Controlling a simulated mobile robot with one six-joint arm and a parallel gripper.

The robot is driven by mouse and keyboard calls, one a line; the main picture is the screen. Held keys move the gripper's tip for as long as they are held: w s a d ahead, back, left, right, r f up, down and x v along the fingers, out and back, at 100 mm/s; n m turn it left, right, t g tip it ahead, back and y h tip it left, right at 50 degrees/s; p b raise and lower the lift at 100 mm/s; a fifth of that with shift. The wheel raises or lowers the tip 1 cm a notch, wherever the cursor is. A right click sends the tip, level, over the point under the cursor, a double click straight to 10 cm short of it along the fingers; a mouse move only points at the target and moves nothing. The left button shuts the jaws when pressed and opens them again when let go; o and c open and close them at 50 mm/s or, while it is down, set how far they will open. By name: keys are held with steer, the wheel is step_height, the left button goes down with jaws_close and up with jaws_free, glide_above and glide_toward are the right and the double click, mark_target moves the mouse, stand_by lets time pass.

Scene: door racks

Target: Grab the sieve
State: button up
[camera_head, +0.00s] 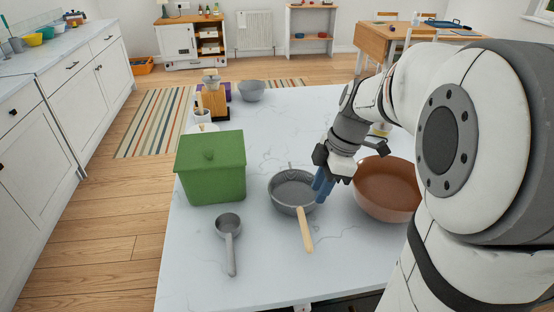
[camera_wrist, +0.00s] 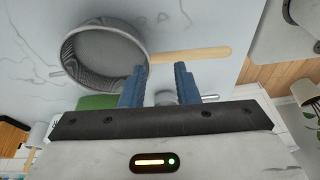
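The sieve (camera_head: 291,190) is a round grey mesh bowl with a pale wooden handle, lying on the white marbled worktop (camera_head: 262,262). Its handle points toward the front of the worktop. My gripper (camera_head: 322,184) has blue fingers and hangs at the right side of the sieve's bowl in the head view. In the wrist view the sieve (camera_wrist: 104,48) is at upper left, its handle running right, just past the tips of my gripper (camera_wrist: 160,70). The two fingers stand apart with nothing held between them. I cannot tell whether a finger touches the sieve.
A brown bowl (camera_head: 386,190) stands close to the right of my gripper. A green lidded box (camera_head: 211,168) stands left of the sieve, with a grey ladle (camera_head: 229,238) in front of it. A grey bowl (camera_head: 251,91) is farther back. The worktop's middle back is clear.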

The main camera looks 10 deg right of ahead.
mark_target(309, 202)
steer(key=w+f+n, duration=0.1)
steer(key=f, duration=0.1)
steer(key=w+a+f+n, duration=0.1)
steer(key=f+n, duration=0.1)
steer(key=f, duration=0.1)
steer(key=w+f+n+y+p, duration=0.1)
steer(key=f+n, duration=0.1)
steer(key=f, duration=0.1)
steer(key=shift+a, duration=0.3)
steer(key=shift+c, duration=0.5)
steer(key=shift+r, duration=0.1)
jaws_close()
